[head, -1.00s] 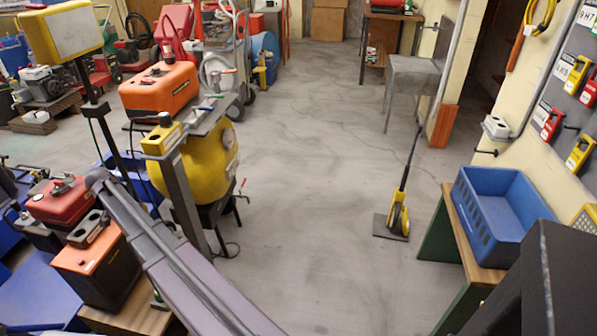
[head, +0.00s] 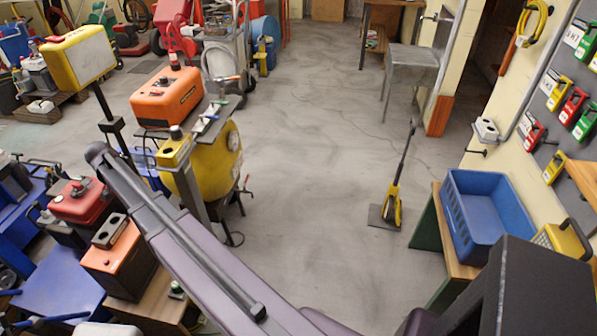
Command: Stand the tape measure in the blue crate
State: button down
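The blue crate (head: 458,222) stands on a wooden-topped bench at the right, by the wall. Its visible inside looks empty, though part of its near side is cut off by a dark box shape in front. I cannot pick out the tape measure with certainty. My arm's purple-grey link (head: 190,235) crosses the lower left of the picture. My gripper is not in view.
A yellow compressor (head: 217,165) with an orange case (head: 167,97) beside it stands left of centre. A yellow tool on a dark base (head: 391,205) stands on the floor. A yellow slotted item (head: 563,240) is right of the crate. The middle floor is clear.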

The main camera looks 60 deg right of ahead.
notch_tip(320, 180, up, 16)
jog(key=p, duration=1.4)
jog(key=shift+p, duration=0.4)
jog(key=shift+d, duration=0.1)
